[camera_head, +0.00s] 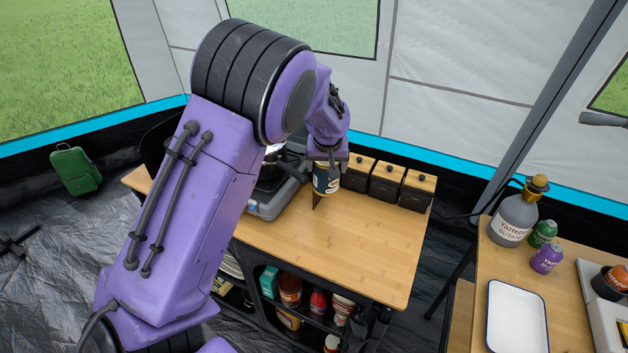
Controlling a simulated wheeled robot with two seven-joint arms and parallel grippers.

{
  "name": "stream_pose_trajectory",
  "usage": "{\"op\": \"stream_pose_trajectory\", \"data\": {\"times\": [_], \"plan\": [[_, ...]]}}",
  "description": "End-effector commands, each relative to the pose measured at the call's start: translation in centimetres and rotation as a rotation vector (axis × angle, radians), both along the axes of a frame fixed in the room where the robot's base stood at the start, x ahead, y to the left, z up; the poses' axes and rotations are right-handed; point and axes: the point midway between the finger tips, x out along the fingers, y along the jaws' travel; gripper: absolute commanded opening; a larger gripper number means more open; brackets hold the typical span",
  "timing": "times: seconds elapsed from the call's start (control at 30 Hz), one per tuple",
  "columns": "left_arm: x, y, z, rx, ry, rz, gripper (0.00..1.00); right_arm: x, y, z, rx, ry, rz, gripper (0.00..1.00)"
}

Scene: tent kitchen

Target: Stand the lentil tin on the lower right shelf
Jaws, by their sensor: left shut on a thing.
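My left gripper (327,162) is shut on a tin (326,181) with a dark and pale label, over the wooden counter (340,235) near its back edge. The label is too small to read, so I cannot tell for sure that it is the lentil tin. The tin looks upright; whether it touches the counter is not clear. My arm covers part of the scene to the left. Under the counter, the right shelves (318,322) hold several jars and packets; their lower part is cut off by the frame. My right gripper is not in view.
Several black canisters with wooden lids (387,182) stand at the counter's back right. A grey stove (275,200) is left of the tin. The counter's front is clear. A second table (560,310) at right holds a gas bottle (512,218) and a white tray (516,320).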

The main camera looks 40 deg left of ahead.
Motion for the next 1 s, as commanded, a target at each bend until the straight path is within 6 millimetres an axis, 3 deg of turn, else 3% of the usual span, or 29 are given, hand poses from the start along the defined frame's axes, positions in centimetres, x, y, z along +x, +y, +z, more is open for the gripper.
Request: {"op": "stream_pose_trajectory", "data": {"times": [0.3, 0.53, 0.7, 1.0], "plan": [[0.0, 0.0, -6.1, 0.0, 0.001, -0.001, 0.33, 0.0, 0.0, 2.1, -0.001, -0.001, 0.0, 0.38], [-0.1, 0.1, -8.3, 0.0, 0.0, 0.001, 0.33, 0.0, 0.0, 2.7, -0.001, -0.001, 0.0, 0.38], [-0.1, 0.1, -11.2, -0.001, 0.001, 0.0, 0.33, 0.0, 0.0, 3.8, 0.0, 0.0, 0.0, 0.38], [0.0, 0.1, -12.1, 0.001, -0.003, 0.001, 0.33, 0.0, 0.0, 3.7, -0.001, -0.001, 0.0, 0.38]]}}
